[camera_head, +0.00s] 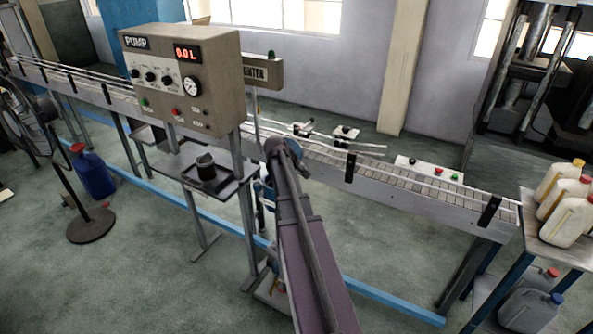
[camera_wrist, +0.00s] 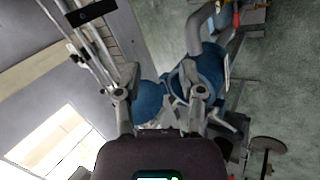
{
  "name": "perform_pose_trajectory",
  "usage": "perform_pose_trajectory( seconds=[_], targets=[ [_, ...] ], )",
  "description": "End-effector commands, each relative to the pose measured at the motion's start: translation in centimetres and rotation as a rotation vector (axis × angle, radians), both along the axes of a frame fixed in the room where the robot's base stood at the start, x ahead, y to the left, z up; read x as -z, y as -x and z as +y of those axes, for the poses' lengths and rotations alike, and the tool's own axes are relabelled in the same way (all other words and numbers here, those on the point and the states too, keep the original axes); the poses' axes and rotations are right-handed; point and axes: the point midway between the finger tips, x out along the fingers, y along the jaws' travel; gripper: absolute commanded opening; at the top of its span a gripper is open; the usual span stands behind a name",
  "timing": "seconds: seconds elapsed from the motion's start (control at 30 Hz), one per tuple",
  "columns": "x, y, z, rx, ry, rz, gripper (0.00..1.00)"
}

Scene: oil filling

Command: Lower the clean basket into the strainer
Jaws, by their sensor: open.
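In the head view my arm mostly hides my gripper, to the right of the tray.
The pump panel (camera_head: 180,78) stands above the tray. A conveyor (camera_head: 400,180) runs behind, with guide rails. A fan base (camera_head: 91,225) and a blue jug (camera_head: 92,172) stand left. The floor at front left is clear.

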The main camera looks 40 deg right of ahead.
Motion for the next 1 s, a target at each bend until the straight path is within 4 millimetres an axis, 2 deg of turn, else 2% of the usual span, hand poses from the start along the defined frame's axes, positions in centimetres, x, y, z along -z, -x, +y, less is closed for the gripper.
perform_pose_trajectory(
  seconds=[0.03,0.3,1.0],
  targets=[
    [0.7,0.7,0.3,-0.001,0.000,0.000,0.51],
    [1.7,2.1,0.8,-0.006,0.000,-0.001,0.51],
    [1.7,2.3,1.0,-0.007,0.001,0.000,0.51]
  ],
)
